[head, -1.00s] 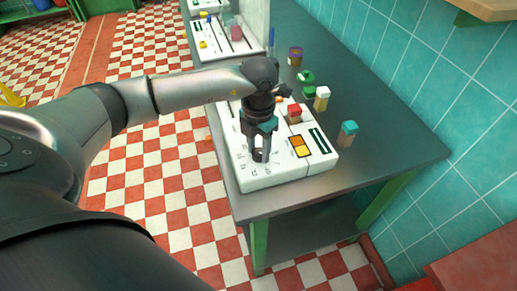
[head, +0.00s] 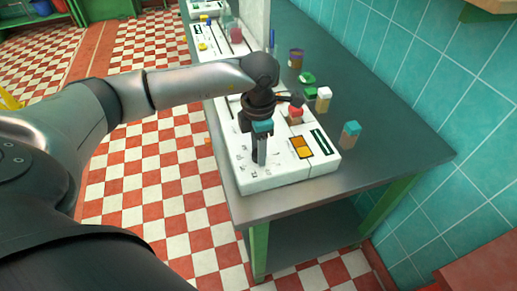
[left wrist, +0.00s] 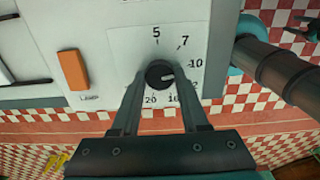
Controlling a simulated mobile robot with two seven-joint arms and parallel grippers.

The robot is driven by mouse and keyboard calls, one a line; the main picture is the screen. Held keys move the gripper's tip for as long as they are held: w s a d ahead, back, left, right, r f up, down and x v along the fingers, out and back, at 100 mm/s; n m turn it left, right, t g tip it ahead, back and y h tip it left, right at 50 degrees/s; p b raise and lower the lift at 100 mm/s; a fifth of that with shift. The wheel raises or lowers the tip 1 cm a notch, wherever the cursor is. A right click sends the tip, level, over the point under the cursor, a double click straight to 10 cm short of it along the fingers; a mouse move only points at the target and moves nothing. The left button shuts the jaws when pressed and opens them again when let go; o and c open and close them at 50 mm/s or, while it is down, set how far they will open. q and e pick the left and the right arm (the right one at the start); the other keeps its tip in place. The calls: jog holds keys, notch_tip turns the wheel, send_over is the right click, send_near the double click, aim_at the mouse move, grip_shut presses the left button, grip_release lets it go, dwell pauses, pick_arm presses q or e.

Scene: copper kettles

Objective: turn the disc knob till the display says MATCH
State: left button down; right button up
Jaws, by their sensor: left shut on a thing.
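The disc knob (left wrist: 159,74) is a small dark disc with a white mark, on a pale panel (left wrist: 110,50). Printed numbers such as 5, 7, 10, 16 and 20 ring it. The mark points right, a little below the 10. My left gripper (head: 261,152) points down onto the white device (head: 265,180); in the left wrist view its fingers (left wrist: 159,78) are shut on the knob from both sides. An amber panel (head: 301,146) and a dark green window (head: 321,141) show on the device. I cannot read any display text. My right gripper is not in view.
An orange lamp (left wrist: 73,70) sits beside the dial. The teal tiled wall is to the right. The table's right part is clear.

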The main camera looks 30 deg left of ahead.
pick_arm(q)
jog(key=shift+r, duration=0.1)
jog(key=shift+c, duration=2)
grip_release()
notch_tip(320, 180, up, 15)
jog(key=p, duration=0.1)
